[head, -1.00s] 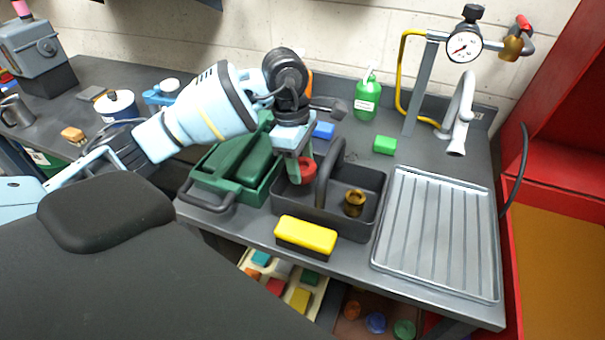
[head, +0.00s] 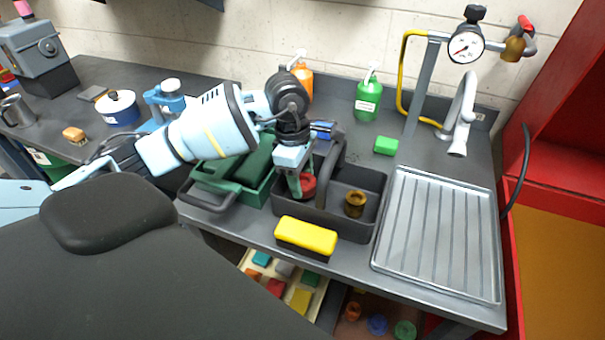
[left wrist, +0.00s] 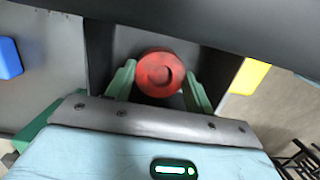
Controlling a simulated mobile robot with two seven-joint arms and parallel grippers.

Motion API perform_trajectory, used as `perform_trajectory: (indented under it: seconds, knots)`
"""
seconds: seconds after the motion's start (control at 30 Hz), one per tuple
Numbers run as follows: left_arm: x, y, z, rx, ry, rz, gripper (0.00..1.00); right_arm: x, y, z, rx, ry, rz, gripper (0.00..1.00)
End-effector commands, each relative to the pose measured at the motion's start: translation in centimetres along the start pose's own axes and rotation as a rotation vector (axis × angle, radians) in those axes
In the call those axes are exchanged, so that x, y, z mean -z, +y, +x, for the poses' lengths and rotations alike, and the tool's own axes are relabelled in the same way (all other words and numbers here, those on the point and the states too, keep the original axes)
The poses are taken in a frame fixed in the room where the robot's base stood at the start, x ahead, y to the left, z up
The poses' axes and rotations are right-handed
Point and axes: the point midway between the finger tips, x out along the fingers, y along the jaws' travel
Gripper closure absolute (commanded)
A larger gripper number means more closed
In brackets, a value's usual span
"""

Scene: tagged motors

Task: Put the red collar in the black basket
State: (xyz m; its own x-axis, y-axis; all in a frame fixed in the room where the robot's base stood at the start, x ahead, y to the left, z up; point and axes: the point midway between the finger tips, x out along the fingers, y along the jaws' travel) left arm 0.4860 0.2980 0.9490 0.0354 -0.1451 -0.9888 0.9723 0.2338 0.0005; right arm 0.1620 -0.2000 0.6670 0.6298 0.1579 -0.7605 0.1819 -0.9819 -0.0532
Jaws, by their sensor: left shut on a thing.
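The red collar (head: 306,186) is a short round ring held between the green fingers of my left gripper (head: 300,188). It is inside the left compartment of the black basket (head: 368,178), low between its walls. In the left wrist view the collar (left wrist: 153,75) sits between the two fingertips (left wrist: 158,84), with dark basket walls around it. I cannot tell whether it touches the basket floor. The basket's handle stands up along the middle, just right of the gripper. My right gripper is not in view.
A brass piece (head: 355,203) stands in the basket's right compartment. A yellow-topped block (head: 306,235) is in front, and a green crate (head: 257,190) is close on the left. A ribbed drain tray (head: 437,235) lies to the right. Green (head: 368,100) and orange bottles (head: 303,78) stand behind.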

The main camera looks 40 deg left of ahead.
Motion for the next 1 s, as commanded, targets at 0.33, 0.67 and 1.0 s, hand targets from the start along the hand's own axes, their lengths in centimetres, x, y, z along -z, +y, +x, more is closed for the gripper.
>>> perform_trajectory:
  seconds: [0.33, 0.67, 1.0]
  knots:
    - [0.1, 0.0, 0.5, -0.001, 0.0, 0.0, 0.43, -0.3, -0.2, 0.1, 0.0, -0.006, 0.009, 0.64]
    - [0.1, 0.0, 0.5, 0.0, 0.0, 0.0, 0.26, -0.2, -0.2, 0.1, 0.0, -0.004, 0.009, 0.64]
    - [-0.1, 0.1, -2.2, -0.005, -0.002, 0.001, 0.26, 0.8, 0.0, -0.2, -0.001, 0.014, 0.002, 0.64]
